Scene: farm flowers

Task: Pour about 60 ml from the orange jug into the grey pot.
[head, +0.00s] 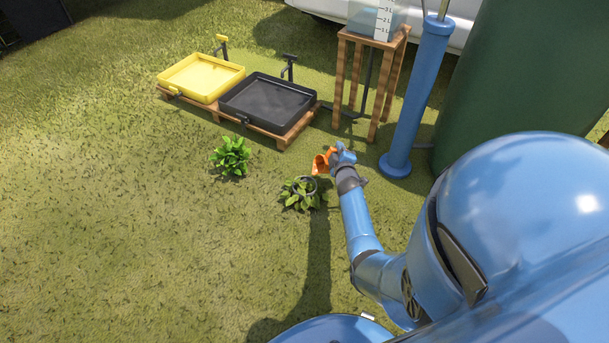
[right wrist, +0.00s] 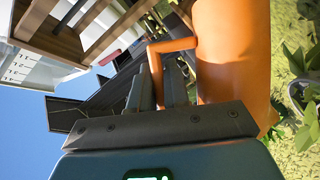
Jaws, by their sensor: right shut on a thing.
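The orange jug (head: 321,162) is in my right gripper (head: 341,158), held above and beside the grey pot (head: 305,186). In the head view the jug looks tilted to the left. In the right wrist view my right gripper (right wrist: 172,88) is shut on the handle of the orange jug (right wrist: 232,55). The grey pot stands on the grass with a leafy plant in it. Part of a pot and leaves (right wrist: 300,95) show at the right edge of the right wrist view. Any liquid is hidden. My left gripper is not in view.
A leafy plant (head: 231,156) stands left of the pot. Behind are a yellow tray (head: 203,78) and a black tray (head: 268,103) on a wooden pallet. A wooden stand (head: 372,85) with a clear marked tank, a blue pump column (head: 416,100) and a dark green tank (head: 535,70) stand right. The grass at left is clear.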

